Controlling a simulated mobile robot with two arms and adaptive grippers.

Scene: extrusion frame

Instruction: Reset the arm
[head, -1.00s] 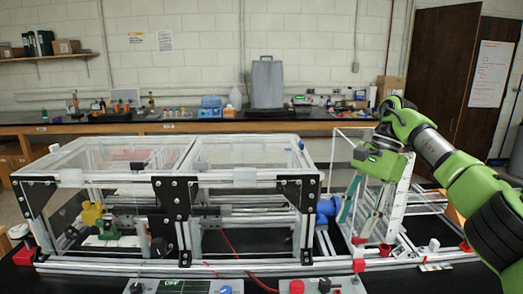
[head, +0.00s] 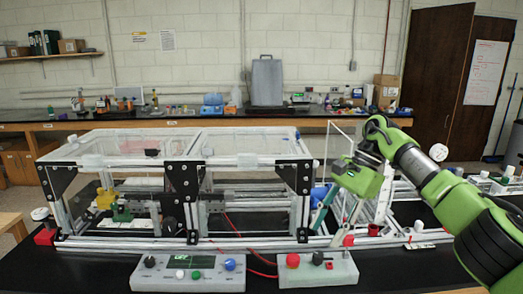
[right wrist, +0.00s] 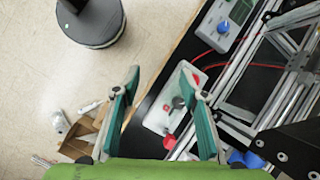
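My right arm comes in from the right in the head view. Its green gripper (head: 330,228) points down by the right end of the aluminium extrusion frame (head: 270,244), above and behind the small control box. In the right wrist view my right gripper (right wrist: 160,78) has its two teal fingers wide apart with nothing between them. The control box (right wrist: 158,122) with its red button shows beyond and between the fingers, apart from them. My left gripper is in neither view.
The extrusion frame with clear lids fills the left and middle of the black table (head: 90,272). A control box with a screen (head: 188,272) and one with a red button (head: 318,272) stand at its front. A dark round stool (right wrist: 92,22) stands on the floor.

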